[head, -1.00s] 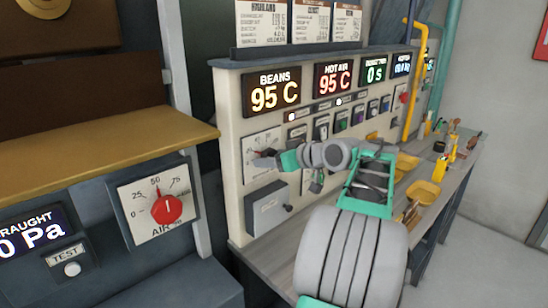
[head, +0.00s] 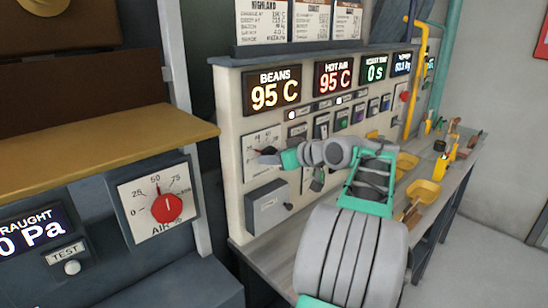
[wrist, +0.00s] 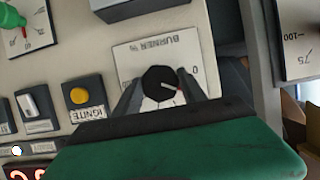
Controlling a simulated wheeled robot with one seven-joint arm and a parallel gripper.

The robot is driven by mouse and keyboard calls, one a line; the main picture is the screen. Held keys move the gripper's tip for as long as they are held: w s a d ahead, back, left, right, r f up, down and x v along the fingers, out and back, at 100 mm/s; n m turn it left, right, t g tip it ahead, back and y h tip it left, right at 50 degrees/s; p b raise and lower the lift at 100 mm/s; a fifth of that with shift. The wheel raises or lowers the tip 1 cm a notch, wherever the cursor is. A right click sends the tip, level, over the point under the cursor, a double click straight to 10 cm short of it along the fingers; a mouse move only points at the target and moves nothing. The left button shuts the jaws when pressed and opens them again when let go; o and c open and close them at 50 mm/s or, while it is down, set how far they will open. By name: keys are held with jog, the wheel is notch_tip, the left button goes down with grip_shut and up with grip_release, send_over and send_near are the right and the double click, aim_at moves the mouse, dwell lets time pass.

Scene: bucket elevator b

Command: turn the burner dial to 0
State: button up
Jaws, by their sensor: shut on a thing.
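The burner dial (wrist: 158,80) is a round black knob with a small pink-red pointer, on a white plate marked "BURNER %" that appears upside down in the wrist view. The pointer aims to the right in that view, a little below the printed 0. My gripper (wrist: 160,90) has one finger on each side of the knob and is shut on it. In the head view, my gripper (head: 268,157) is at the burner plate (head: 258,143) on the cream panel and hides most of the knob.
A yellow ignite button (wrist: 79,96) is beside the burner plate. A grey box (head: 268,206) is below it. The red air dial (head: 167,208) stands on a separate panel at left. A bench (head: 270,257) with yellow scoops runs along the right.

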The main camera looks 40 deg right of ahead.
jog(key=shift+f+b, duration=0.2)
jog(key=shift+b, duration=0.15)
jog(key=n+h+b, duration=0.1)
jog(key=n+b, duration=0.1)
jog(key=b, duration=0.6)
jog(key=n+h+b, duration=0.2)
jog(key=n+b, duration=0.1)
jog(key=b, duration=0.5)
jog(key=shift+a+t, duration=0.15)
jog(key=shift+t, duration=0.15)
jog(key=shift+r+n+h+b, duration=0.15)
jog(key=shift+n+h+b, duration=0.15)
jog(key=shift+h+b, duration=0.1)
jog(key=o, duration=1.3)
jog(key=shift+o, duration=0.2)
